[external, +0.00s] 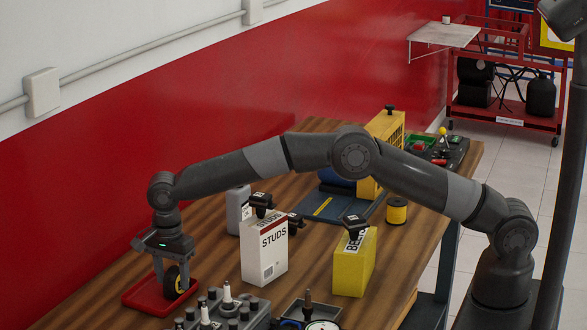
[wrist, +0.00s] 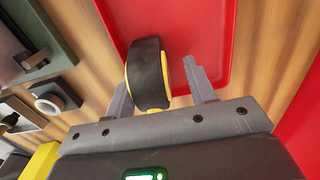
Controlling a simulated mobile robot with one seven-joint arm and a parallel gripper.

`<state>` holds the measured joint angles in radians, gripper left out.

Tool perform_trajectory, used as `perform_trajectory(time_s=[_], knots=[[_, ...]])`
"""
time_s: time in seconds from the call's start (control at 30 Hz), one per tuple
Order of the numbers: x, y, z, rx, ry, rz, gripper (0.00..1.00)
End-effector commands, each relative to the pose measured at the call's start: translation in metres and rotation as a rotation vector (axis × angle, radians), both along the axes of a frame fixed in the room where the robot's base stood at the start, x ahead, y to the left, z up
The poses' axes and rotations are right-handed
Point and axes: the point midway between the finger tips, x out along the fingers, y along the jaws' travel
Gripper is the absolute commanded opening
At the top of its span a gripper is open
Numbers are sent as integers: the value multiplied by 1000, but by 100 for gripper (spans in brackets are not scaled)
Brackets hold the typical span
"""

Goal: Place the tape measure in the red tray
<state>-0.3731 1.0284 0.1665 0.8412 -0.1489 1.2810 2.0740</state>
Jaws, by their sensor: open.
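The tape measure (external: 175,282) is a round black thing with yellow sides. It stands on its edge in the red tray (external: 137,296) at the near left of the bench. My gripper (external: 172,284) points down over the tray, with its fingers on either side of the tape measure. In the wrist view the tape measure (wrist: 148,72) lies between the open fingers of my gripper (wrist: 157,76), closer to the left finger, with a gap to the right one. Whether it touches the left finger I cannot tell. The red tray (wrist: 205,35) shows behind it.
A white STUDS box (external: 264,250) and a yellow box (external: 354,265) stand right of the tray. A grey block with several posts (external: 230,312) is close to the tray's front right. A yellow-and-black cylinder (external: 397,212) stands farther back. The red wall (external: 60,190) runs along the left.

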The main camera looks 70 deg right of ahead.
Motion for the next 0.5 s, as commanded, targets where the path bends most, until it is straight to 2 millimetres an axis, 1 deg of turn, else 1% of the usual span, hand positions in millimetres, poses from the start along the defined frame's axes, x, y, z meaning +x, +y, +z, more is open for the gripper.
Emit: perform_trajectory(time_s=[0.07,0.17,0.27,0.4,0.5], knots=[[0,0,5,1,-1,0,51],[1,0,17,1,-3,0,51],[0,1,36,2,-3,1,51],[0,1,68,2,-5,0,51],[0,1,88,2,-4,0,51]])
